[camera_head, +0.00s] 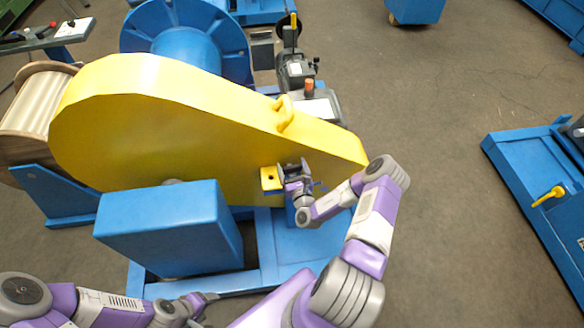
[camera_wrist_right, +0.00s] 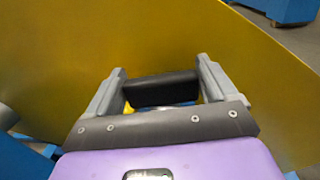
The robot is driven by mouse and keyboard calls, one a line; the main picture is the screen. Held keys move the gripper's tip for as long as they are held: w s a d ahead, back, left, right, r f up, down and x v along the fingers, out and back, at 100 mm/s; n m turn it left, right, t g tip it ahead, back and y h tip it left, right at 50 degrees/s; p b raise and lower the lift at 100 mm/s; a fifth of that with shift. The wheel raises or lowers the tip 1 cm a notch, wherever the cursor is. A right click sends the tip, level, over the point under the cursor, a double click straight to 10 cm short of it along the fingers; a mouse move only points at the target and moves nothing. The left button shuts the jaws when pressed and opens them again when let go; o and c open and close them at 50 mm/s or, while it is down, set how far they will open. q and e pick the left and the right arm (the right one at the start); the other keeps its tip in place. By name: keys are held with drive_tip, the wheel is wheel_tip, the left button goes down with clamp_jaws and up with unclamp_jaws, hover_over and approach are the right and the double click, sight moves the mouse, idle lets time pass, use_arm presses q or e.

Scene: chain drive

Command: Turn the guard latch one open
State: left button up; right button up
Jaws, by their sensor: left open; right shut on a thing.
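The large yellow guard (camera_head: 150,110) covers the chain drive, and its yellow side fills much of the right wrist view (camera_wrist_right: 60,50). My right gripper (camera_head: 292,172) is at the guard's lower near side, beside a small yellow bracket (camera_head: 270,179). In the right wrist view its fingers are shut on a black latch handle (camera_wrist_right: 162,88) that lies across between them. A bit of yellow (camera_wrist_right: 128,108) shows under the handle. The rest of the latch is hidden by the gripper. My left gripper (camera_head: 208,300) is open and empty, low in the head view, away from the guard.
A blue box (camera_head: 165,228) on the blue base frame (camera_head: 290,250) stands left of my right gripper. A yellow handle (camera_head: 286,113) sits on the guard. A motor (camera_head: 298,75) is behind it. Open floor (camera_head: 440,110) lies to the right.

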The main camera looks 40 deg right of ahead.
drive_tip(key=shift+a+r+m+h+p, duration=0.15)
drive_tip(key=shift+m+h+p, duration=0.3)
drive_tip(key=shift+p, duration=0.3)
drive_tip(key=shift+m+g+h+p, duration=0.35)
drive_tip(key=shift+g+h, duration=0.15)
drive_tip(key=shift+h, duration=0.15)
drive_tip(key=shift+f, duration=0.2)
drive_tip(key=o, duration=0.8)
drive_tip(key=shift+o, duration=0.2)
drive_tip(key=p+v, duration=0.1)
drive_tip(key=v, duration=0.6)
drive_tip(key=shift+s+p, duration=0.3)
drive_tip(key=shift+p, duration=0.1)
